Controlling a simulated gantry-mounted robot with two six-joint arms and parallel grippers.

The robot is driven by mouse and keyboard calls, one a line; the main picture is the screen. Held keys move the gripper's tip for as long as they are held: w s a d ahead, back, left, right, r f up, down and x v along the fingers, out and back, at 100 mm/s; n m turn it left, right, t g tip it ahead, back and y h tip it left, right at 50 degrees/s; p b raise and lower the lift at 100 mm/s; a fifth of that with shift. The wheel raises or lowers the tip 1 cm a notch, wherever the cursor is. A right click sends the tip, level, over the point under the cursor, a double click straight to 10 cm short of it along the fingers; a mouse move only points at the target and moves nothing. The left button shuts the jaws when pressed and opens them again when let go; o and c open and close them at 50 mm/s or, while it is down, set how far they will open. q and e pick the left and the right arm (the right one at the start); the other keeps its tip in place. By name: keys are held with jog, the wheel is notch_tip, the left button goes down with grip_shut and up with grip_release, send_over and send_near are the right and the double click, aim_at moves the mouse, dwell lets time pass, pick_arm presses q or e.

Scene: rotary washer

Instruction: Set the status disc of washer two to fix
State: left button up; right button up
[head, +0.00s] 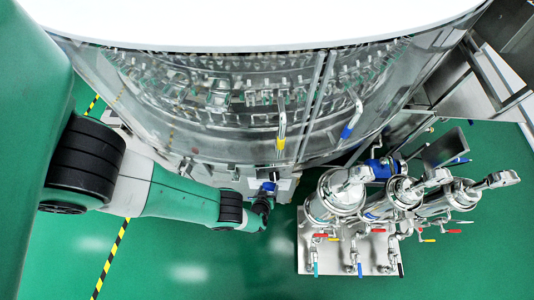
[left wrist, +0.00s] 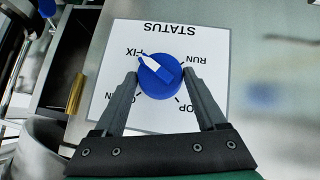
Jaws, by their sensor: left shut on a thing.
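The status disc (left wrist: 160,82) is a round blue knob with a white pointer, on a white plate (left wrist: 200,38) marked STATUS, seen upside down in the left wrist view. Its pointer is turned to the upper left, its tip at the FIX label (left wrist: 135,52). RUN is at the upper right, and a partly hidden label ending in OP is at the lower right. The lower left label is mostly hidden by a finger. My left gripper (left wrist: 162,76) is shut on the disc, one finger on each side. In the head view my left gripper (head: 266,197) is small, at the washer's lower front.
The large round glass and steel washer (head: 230,95) fills the upper head view. Steel filter housings (head: 340,195) with valves stand on a plate at the right. The green floor (head: 190,260) in front is clear. A brass-coloured cylinder (left wrist: 75,92) is left of the plate.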

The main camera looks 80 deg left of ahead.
pick_arm(q)
jog(key=shift+w+d+f+m+g+b, duration=0.15)
jog(key=shift+m+g+b, duration=0.45)
jog(key=shift+g, duration=0.3)
jog(key=o, duration=1.3)
jog(key=shift+r, duration=0.3)
jog(key=p+v, duration=0.7)
jog(key=v, duration=0.4)
jog(key=shift+w+d+f+p, duration=0.15)
jog(key=shift+d+p, duration=0.1)
jog(key=shift+p, duration=0.15)
